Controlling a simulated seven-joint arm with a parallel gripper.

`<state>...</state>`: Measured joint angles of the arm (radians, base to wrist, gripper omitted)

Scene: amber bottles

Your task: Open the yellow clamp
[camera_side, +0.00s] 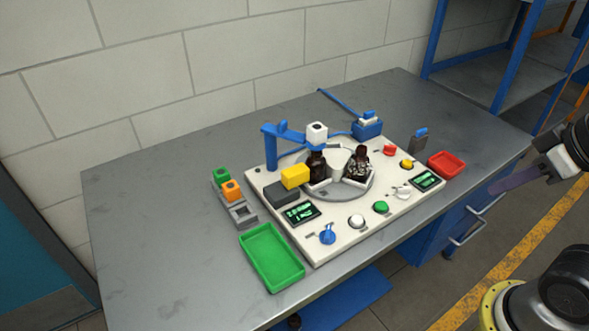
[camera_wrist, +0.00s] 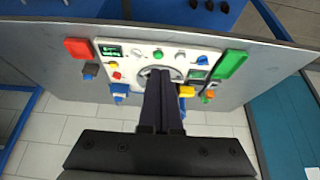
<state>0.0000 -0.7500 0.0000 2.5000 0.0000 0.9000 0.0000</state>
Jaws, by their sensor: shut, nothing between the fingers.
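The yellow clamp (camera_side: 295,177) is a yellow block at the dark block (camera_side: 289,194) on the left part of the white panel (camera_side: 340,232). In the wrist view the yellow clamp (camera_wrist: 186,91) shows just right of my fingers. Whether it is open or shut I cannot tell. My gripper (camera_side: 497,187) is at the right edge of the side view, off the table and well apart from the clamp. In the wrist view my gripper (camera_wrist: 160,72) has its fingers together and empty, covering part of the panel.
Two dark bottles (camera_side: 361,163) stand on the grey turntable (camera_side: 371,188). A blue arm (camera_side: 268,148) with a white head rises behind the clamp. A green tray (camera_side: 271,257), a red tray (camera_side: 446,164) and an orange-topped block (camera_side: 231,190) flank the panel.

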